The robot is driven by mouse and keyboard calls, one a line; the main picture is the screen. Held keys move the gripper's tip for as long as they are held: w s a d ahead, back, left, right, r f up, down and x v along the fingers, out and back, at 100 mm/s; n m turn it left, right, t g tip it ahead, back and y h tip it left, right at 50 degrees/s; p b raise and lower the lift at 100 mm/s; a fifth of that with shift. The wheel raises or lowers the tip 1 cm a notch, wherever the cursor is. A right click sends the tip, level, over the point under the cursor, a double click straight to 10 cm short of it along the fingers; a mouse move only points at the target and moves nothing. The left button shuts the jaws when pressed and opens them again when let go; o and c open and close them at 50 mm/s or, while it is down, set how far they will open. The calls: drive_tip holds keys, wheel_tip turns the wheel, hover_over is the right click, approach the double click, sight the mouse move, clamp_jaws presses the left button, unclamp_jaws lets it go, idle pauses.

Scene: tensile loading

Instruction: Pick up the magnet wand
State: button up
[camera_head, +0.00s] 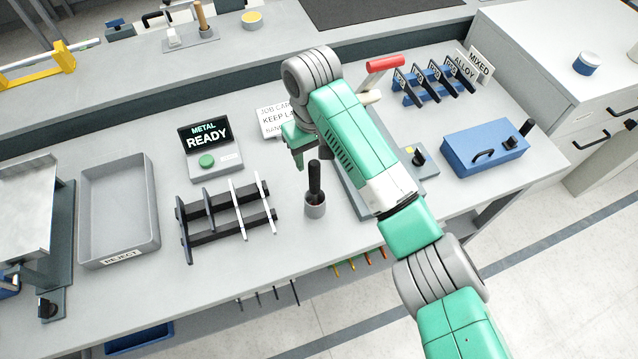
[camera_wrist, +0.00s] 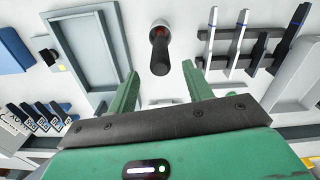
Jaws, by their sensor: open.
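In the wrist view the black wand (camera_wrist: 159,56) shows just ahead of and between my fingertips, with a trace of red at the cup's mouth (camera_wrist: 158,24). The wand's lower end is hidden in the cup. My gripper (camera_head: 297,160) is open and empty, beside the handle in the head view; its two green fingers also show apart in the wrist view (camera_wrist: 162,78).
A rack of upright bars (camera_head: 228,222) stands left of the cup, with a READY display (camera_head: 206,136) behind it. A reject tray (camera_head: 120,210) lies farther left. A grey framed panel (camera_head: 360,196), blue case (camera_head: 485,148) and alloy rack (camera_head: 436,84) are right.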

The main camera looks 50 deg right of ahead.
sight(314, 174)
wheel_tip(314, 174, down, 8)
drive_tip(key=shift+a+r+b, duration=0.1)
drive_tip(key=shift+r+b, duration=0.1)
drive_tip(key=shift+b, duration=0.25)
drive_tip(key=shift+c, duration=0.2)
drive_tip(key=c, duration=1)
